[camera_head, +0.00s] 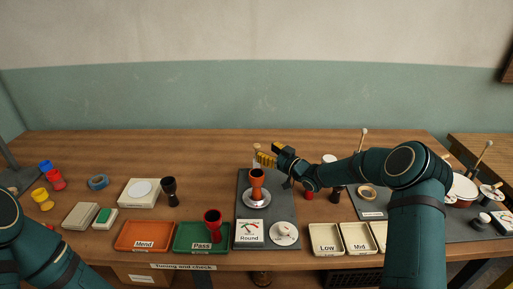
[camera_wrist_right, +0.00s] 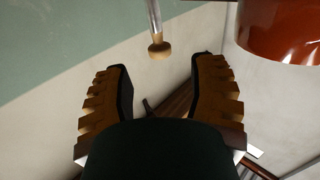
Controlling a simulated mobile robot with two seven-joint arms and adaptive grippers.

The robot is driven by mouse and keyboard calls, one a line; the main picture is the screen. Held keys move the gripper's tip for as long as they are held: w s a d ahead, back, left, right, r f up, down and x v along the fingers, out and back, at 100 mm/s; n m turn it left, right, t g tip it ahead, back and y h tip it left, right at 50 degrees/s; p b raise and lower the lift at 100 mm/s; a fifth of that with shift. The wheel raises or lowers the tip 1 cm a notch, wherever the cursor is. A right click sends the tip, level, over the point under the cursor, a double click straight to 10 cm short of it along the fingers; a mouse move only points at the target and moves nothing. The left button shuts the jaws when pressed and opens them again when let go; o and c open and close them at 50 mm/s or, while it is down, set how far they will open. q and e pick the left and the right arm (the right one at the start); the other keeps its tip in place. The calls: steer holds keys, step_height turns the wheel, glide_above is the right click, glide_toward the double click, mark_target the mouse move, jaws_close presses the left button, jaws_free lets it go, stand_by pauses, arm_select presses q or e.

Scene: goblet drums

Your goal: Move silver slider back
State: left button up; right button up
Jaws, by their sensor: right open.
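A silver rod with a wooden knob (camera_wrist_right: 159,49) shows in the right wrist view at the top middle, just beyond my fingertips; it may be the silver slider. A small wooden knob (camera_head: 257,147) also shows behind the orange goblet drum in the head view. My right gripper (camera_head: 267,155) is open behind that drum, its yellow-padded fingers near the knob. In the right wrist view my right gripper (camera_wrist_right: 162,68) has nothing between its fingers. The orange drum (camera_head: 257,178) stands upright on a round silver plate (camera_head: 245,200). My left gripper is out of view.
A dark grey base (camera_head: 243,180) carries the drum, a "Round" dial card (camera_head: 250,232) and a white dial (camera_head: 284,238). "Mend" (camera_head: 125,237) and "Pass" (camera_head: 183,236) trays lie left, with a red drum (camera_head: 212,218) at "Pass". "Low" (camera_head: 313,230) and "Mid" (camera_head: 346,228) trays lie right.

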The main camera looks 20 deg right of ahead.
mark_target(259, 147)
steer(key=x, duration=0.5)
steer(key=shift+w+a, duration=0.2)
steer(key=shift+w, duration=0.1)
jaws_close()
